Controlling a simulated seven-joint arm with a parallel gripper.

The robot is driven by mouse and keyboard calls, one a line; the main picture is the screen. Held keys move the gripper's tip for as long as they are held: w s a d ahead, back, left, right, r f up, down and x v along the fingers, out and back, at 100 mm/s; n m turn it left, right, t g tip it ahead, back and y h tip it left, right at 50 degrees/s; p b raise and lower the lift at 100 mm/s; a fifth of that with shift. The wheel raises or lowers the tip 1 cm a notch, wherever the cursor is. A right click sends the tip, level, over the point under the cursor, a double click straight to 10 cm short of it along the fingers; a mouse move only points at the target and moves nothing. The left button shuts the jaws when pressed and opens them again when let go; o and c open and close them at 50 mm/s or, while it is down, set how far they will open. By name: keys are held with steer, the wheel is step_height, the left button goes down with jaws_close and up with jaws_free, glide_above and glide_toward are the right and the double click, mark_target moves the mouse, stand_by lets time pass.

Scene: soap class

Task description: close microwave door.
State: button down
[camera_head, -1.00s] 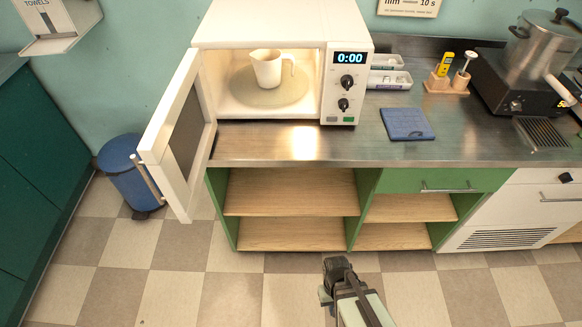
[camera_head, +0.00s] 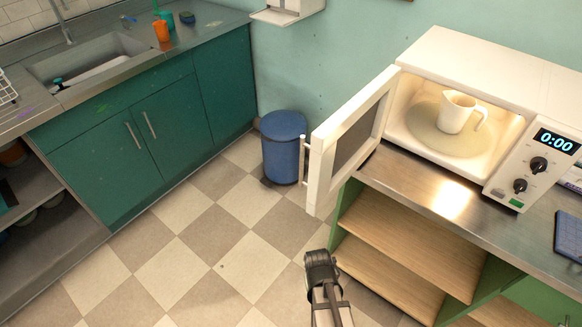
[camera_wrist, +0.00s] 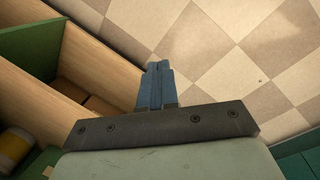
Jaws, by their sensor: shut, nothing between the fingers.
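The white microwave (camera_head: 478,62) stands on the metal counter with its inside lit. Its door (camera_head: 352,142) stands wide open, swung out toward the left, with a bar handle (camera_head: 304,158) on its outer face. A white jug (camera_head: 459,112) sits on the round plate (camera_head: 432,128) inside. My gripper (camera_head: 319,258) is below the door in the head view, apart from it and empty. In the wrist view its fingers (camera_wrist: 156,85) are together over the floor. The microwave and door are not in the wrist view.
Open wooden shelves (camera_head: 405,245) are under the counter, close to my gripper's right. A blue bin (camera_head: 283,145) stands on the floor behind the door. Green cabinets with a sink (camera_head: 95,72) line the left. The tiled floor (camera_head: 200,235) between is clear.

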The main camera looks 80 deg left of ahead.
steer(key=s+a+r+n+t+y, duration=0.1)
steer(key=s+a+r+n, duration=0.1)
steer(key=s+a+r, duration=0.45)
steer(key=s+a+r+n+t+y, duration=0.1)
steer(key=s+a+r+n+y, duration=0.15)
steer(key=s, duration=0.65)
steer(key=s+a+r+n+t+y, duration=0.1)
steer(key=s+a+r, duration=0.25)
steer(key=r, duration=0.25)
steer(key=s+a+r+t+y, duration=0.1)
steer(key=s+a+r+t, duration=0.1)
steer(key=s+r, duration=0.3)
steer(key=s+a+r+n+t+y, duration=0.1)
steer(key=s+a+r, duration=0.25)
steer(key=r, duration=0.25)
steer(key=w+r+m+t+h, duration=0.2)
steer(key=w+r+m+t, duration=0.2)
steer(key=r+t, duration=0.85)
steer(key=w+r+g, duration=0.2)
steer(key=w+r, duration=0.1)
steer(key=w, duration=1)
steer(key=shift+w+d+m, duration=0.3)
steer(key=shift+w+m, duration=0.05)
steer(key=shift+g, duration=0.25)
